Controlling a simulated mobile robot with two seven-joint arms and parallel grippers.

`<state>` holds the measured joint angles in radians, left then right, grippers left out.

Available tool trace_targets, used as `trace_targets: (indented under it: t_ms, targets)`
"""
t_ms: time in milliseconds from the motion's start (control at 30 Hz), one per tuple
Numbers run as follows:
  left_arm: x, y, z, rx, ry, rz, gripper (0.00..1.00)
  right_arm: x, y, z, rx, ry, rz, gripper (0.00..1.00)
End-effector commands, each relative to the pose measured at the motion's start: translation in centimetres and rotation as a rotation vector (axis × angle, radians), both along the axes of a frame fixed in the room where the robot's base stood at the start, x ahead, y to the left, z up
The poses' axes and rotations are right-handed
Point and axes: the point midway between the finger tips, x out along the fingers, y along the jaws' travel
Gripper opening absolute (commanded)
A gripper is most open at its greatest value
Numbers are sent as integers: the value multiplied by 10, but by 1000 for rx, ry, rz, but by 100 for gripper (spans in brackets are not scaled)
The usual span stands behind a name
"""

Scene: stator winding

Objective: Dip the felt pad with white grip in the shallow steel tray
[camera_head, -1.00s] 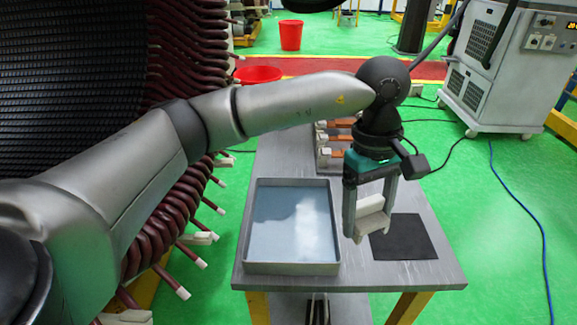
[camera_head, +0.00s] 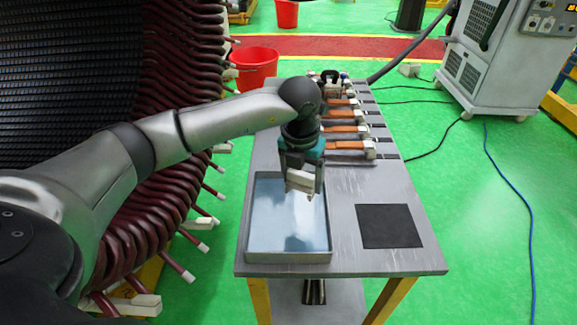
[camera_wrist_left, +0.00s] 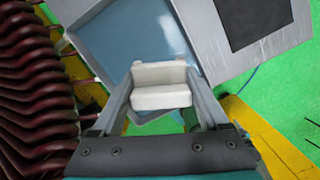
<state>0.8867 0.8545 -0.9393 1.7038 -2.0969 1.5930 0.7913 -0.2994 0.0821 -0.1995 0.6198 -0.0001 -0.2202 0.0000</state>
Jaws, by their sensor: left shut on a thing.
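My left gripper (camera_head: 302,184) is shut on the white grip of the felt pad (camera_head: 299,181). The white grip also shows between the two fingers in the left wrist view (camera_wrist_left: 160,86). The shallow steel tray (camera_head: 327,232) lies on the left part of the table and holds pale blue liquid. In the head view the gripper and pad are over the right half of the tray. I cannot tell whether the pad touches the liquid. The felt face is hidden beneath the grip. My right gripper is not in view.
The grey table (camera_head: 350,264) carries a black mat (camera_head: 388,226) right of the tray. Several orange-and-white tools (camera_head: 345,129) lie in a rack at the back. The stator with dark red coil ends (camera_head: 185,130) stands close on the left. A red basin (camera_head: 256,66) is on the floor behind.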

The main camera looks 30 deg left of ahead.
Motion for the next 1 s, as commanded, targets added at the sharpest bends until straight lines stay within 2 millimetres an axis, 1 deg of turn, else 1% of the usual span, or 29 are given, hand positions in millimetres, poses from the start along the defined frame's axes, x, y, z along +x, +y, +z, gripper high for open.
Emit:
trace_targets:
  t_ms: [33, 100, 200, 300, 467, 633, 767, 1000]
  targets:
    - [0, 8, 1, 1, 2, 90, 19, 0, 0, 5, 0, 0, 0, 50]
    - [0, 18, 0, 1, 2, 206, 19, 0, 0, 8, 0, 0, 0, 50]
    - [0, 28, -1, 0, 1, 331, 19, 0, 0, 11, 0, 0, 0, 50]
    - [0, 34, -2, -1, 1, 404, 19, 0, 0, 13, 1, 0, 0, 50]
    - [0, 36, -6, -1, 0, 438, 19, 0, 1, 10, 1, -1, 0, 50]
    - [0, 36, -17, -1, 0, 436, 19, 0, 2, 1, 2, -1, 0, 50]
    - [-1, 36, -31, -1, 1, 434, 19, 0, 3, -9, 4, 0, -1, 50]
    - [-1, 36, -60, -1, 1, 433, 19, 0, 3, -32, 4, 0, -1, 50]
